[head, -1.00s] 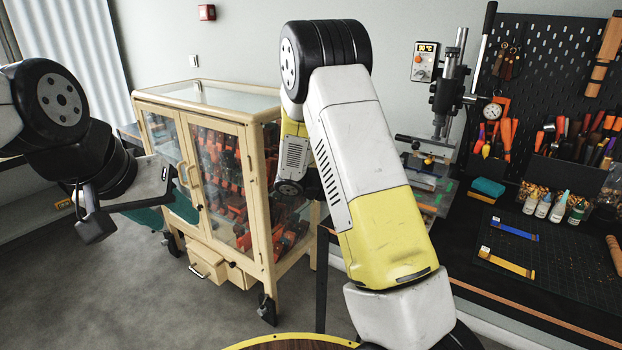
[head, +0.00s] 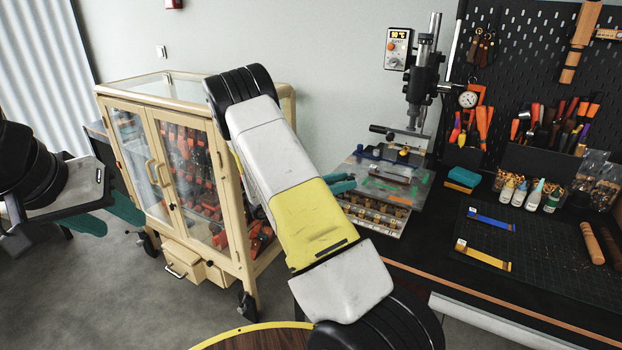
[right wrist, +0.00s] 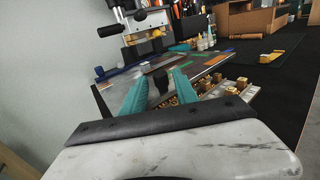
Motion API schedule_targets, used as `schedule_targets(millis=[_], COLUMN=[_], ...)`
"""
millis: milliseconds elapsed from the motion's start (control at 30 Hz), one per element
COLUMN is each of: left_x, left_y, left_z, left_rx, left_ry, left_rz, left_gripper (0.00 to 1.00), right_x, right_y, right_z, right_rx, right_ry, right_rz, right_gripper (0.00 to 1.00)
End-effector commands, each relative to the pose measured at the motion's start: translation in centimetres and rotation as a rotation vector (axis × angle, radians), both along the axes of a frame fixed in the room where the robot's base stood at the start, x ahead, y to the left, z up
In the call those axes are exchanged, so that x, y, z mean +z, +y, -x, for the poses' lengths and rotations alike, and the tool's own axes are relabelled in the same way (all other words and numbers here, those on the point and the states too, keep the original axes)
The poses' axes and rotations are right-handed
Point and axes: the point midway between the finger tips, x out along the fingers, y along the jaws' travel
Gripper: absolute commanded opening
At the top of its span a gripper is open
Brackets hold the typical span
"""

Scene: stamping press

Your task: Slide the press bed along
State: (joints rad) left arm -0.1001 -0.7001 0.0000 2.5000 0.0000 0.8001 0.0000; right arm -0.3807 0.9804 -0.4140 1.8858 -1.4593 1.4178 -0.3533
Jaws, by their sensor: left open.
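The stamping press (head: 422,85) stands at the back of the black bench, with its column and lever upright. Its flat grey bed (head: 412,190) lies below the head and also shows in the right wrist view (right wrist: 205,68). My right gripper (head: 342,183) is at the bed's near left edge. In the right wrist view its teal fingers (right wrist: 158,95) are spread, with a dark knob (right wrist: 160,79) showing between and beyond them; contact cannot be told. My left gripper (head: 112,217) is open and empty at the far left, away from the press.
A cream glass-door cabinet (head: 185,180) on wheels stands left of the bench. A tray of brass type (head: 372,214) sits under the bed's near side. A temperature box (head: 398,48) hangs on the wall.

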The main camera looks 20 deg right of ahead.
Motion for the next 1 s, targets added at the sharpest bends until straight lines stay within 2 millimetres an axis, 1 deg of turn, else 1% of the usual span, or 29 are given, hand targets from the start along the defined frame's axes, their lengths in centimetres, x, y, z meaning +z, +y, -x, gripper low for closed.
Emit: schedule_targets(millis=[33, 67, 100, 233, 467, 1000], left_x=[0.0, 0.0, 0.0, 0.0, 0.0, 0.0], left_y=[0.0, 0.0, 0.0, 0.0, 0.0, 0.0], left_z=[0.0, 0.0, 0.0, 0.0, 0.0, 0.0], left_rx=[0.000, 0.000, 0.000, 0.000, 0.000, 0.000], left_ry=[0.000, 0.000, 0.000, 0.000, 0.000, 0.000], left_rz=[0.000, 0.000, 0.000, 0.000, 0.000, 0.000], left_gripper=[0.46, 0.46, 0.46, 0.46, 0.46, 0.46], right_x=[0.0, 0.0, 0.0, 0.0, 0.0, 0.1], right_y=[-0.9, -1.0, -0.8, -0.8, -1.0, -3.8], right_z=[0.0, 0.0, -0.1, -0.1, -0.3, -2.8], right_rx=[-0.004, -0.001, 0.001, 0.000, 0.000, 0.001], right_ry=[0.000, 0.000, 0.000, 0.000, -0.001, -0.002], right_rz=[0.000, -0.001, -0.001, -0.001, 0.000, 0.001], right_gripper=[0.35, 0.34, 0.26, 0.00, 0.00, 0.00])
